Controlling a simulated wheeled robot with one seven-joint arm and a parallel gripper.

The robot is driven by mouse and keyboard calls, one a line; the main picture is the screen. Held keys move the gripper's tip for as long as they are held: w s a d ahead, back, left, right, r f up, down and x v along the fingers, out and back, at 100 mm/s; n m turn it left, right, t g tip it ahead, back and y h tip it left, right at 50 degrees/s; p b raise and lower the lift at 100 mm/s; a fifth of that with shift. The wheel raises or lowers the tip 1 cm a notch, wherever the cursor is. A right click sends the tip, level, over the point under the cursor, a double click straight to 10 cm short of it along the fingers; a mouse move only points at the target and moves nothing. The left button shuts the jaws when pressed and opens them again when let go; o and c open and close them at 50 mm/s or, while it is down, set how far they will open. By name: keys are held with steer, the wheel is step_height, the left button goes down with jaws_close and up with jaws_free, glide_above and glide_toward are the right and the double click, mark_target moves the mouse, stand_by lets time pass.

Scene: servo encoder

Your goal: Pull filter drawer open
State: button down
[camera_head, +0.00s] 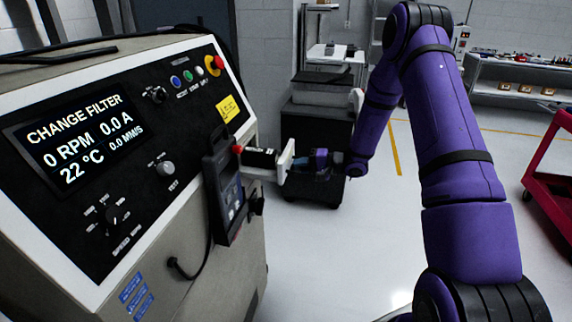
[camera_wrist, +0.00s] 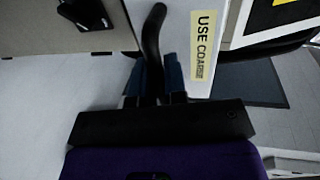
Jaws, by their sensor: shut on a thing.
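The filter drawer (camera_head: 287,160) sticks out from the right side of the grey machine in the head view, with a dark cylinder (camera_head: 261,157) lying in it behind the white front panel. In the wrist view the drawer's pale front (camera_wrist: 205,15) carries a label reading "USE COA…", its end hard to read. A black curved handle (camera_wrist: 152,38) stands out from this front. My gripper (camera_head: 303,161) is at the drawer front. In the wrist view its blue fingers (camera_wrist: 155,76) are on both sides of the handle, shut on it. The fingertips' contact is partly hidden.
The machine's panel (camera_head: 70,140) reads "CHANGE FILTER", 0 RPM. A handheld device (camera_head: 226,187) hangs on the machine's corner, near the drawer. A dark cart (camera_head: 315,125) stands behind my gripper. A red frame (camera_head: 548,165) is at far right.

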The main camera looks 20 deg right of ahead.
steer(key=shift+v, duration=0.85)
steer(key=shift+f, duration=0.2)
steer(key=c, duration=1.2)
jaws_free()
steer(key=shift+d, duration=0.1)
steer(key=v, duration=1)
steer(key=shift+s+d+r, duration=0.1)
steer(key=shift+s+d, duration=0.15)
steer(key=shift+d, duration=0.05)
